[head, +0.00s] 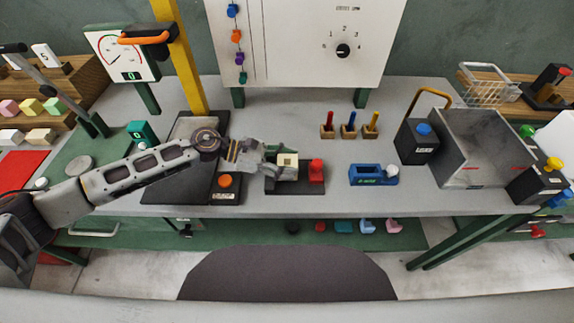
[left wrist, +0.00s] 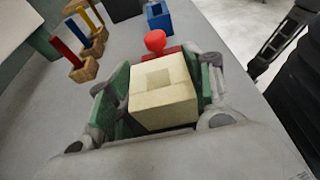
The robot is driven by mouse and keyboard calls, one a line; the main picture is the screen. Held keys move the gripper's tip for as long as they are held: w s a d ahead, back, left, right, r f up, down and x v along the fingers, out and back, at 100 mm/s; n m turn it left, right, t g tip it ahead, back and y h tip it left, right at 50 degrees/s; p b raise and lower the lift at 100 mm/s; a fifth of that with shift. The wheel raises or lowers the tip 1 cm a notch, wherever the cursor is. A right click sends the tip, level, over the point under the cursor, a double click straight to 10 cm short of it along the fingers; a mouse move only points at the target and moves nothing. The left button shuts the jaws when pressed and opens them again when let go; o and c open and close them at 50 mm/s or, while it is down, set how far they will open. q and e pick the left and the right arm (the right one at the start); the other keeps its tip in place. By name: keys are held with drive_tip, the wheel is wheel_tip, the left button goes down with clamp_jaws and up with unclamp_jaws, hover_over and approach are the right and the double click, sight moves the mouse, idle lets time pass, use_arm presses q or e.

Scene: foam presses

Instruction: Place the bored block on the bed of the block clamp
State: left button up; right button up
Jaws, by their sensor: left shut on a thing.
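The bored block (head: 287,159) is cream with a square recess in its top face. It also shows large in the left wrist view (left wrist: 164,101). My left gripper (head: 284,165) is shut on it, with a finger on either side and green pads against its sides. The block is over the block clamp (head: 296,189), which has a dark base and a red part (head: 316,170) at its right end. The red knob (left wrist: 155,41) shows just beyond the block in the left wrist view. The block's underside is hidden, so I cannot tell whether it touches the bed. My right gripper is out of view.
A dark press base (head: 185,187) with an orange button (head: 225,180) and yellow column (head: 178,55) stands left of the clamp. A blue tape dispenser (head: 374,174) stands to its right. Several small coloured tools in wooden holders (head: 348,131) stand behind.

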use_arm(q)
drive_tip(key=shift+f, duration=0.75)
drive_tip(key=o, duration=0.9)
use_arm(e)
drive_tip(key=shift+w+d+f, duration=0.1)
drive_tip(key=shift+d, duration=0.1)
use_arm(q)
drive_tip(key=shift+o, duration=0.2)
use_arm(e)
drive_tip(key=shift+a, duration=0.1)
